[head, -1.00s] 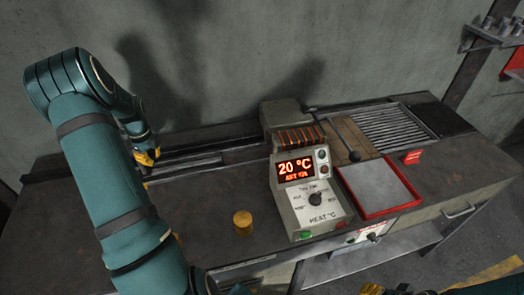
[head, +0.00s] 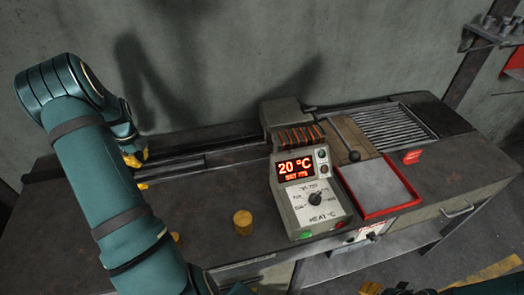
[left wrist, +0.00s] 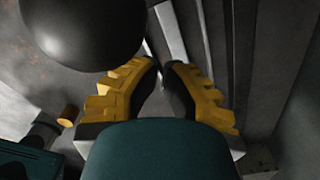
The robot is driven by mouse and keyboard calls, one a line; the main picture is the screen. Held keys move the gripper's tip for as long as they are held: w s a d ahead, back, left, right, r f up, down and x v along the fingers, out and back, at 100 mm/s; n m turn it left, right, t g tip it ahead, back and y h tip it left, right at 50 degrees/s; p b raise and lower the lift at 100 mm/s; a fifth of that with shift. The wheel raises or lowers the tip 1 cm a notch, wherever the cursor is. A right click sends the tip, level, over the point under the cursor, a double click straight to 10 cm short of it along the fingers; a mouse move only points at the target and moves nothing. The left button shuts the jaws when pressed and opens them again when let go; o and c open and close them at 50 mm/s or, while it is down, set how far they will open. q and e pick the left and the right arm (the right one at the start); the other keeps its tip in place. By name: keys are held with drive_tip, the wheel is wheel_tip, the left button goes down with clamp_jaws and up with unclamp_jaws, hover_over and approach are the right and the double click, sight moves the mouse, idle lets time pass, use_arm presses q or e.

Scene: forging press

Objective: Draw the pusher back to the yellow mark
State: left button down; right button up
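My left gripper (head: 135,158) is low over the rails at the back left of the bench in the head view. In the left wrist view its yellow fingers (left wrist: 161,68) converge to a narrow gap, and I cannot make out whether anything is held in it. A large dark ball (left wrist: 82,28) is close beside the left finger; it may be the pusher's knob, but whether it touches is unclear. The rest of the pusher cannot be made out. A yellow patch (head: 142,185) lies just in front of the rails; I cannot tell whether it is the mark.
The heater box (head: 310,195) reads 20 °C. A yellow cylinder (head: 242,222) stands left of it; another yellow piece (head: 175,238) is partly hidden by my arm. A red-rimmed tray (head: 372,213), a ball-ended lever (head: 354,156) and a grate (head: 390,128) are to the right.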

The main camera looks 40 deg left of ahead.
use_arm(q)
wheel_tip(320, 180, up, 13)
drive_tip(key=p, duration=0.5)
drive_tip(key=shift+w+d, duration=0.3)
idle(0.5)
